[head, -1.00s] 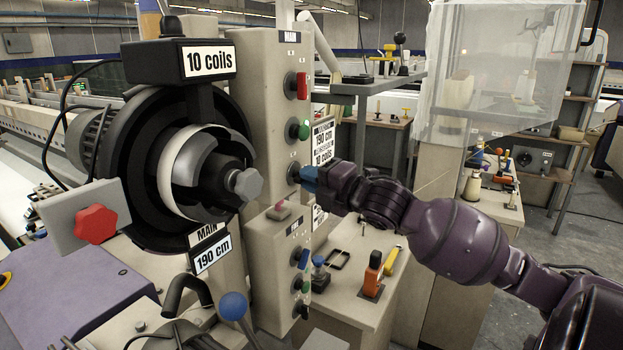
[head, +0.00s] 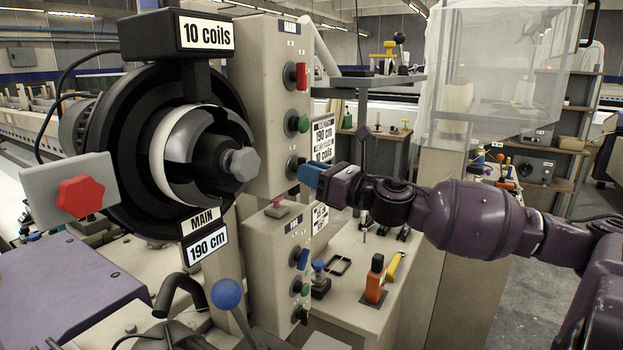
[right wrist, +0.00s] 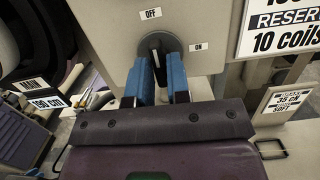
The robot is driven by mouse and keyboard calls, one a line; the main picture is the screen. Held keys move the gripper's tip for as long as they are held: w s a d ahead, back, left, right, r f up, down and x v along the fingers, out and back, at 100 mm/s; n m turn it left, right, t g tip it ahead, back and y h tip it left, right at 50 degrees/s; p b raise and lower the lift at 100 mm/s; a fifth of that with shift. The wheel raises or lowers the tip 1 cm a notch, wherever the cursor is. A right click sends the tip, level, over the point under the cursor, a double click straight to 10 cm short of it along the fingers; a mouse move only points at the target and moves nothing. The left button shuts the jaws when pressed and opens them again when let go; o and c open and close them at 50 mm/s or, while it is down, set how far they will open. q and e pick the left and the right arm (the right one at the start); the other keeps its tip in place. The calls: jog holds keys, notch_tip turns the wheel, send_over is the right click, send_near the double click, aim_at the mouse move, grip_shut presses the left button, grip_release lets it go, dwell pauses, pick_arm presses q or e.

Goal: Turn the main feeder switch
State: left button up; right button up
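The main feeder box (head: 262,100) is a beige upright panel marked MAIN, with a red switch, a green button and a dark rotary switch (head: 291,168) low on its face. In the right wrist view this rotary switch (right wrist: 155,44) has a black handle, about upright, between an OFF label (right wrist: 151,13) and an ON label (right wrist: 198,47). My right gripper (right wrist: 160,72) has blue fingers spread apart, one on each side of the handle. I cannot tell whether they touch it. In the head view the right gripper (head: 309,175) is at the switch. My left gripper is not in view.
A second, lower box (head: 270,265) with several knobs stands just below. The big coil drum (head: 165,150) with a grey knob is close on the left. A bench (head: 345,300) below my right arm holds an orange-and-black device (head: 375,280) and a yellow-handled tool (head: 396,265).

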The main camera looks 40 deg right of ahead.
jog(key=o, duration=0.4)
jog(key=shift+c, duration=0.2)
jog(key=r+p+v, duration=0.1)
jog(key=p+v, duration=0.2)
jog(key=v, duration=0.3)
dwell(0.5)
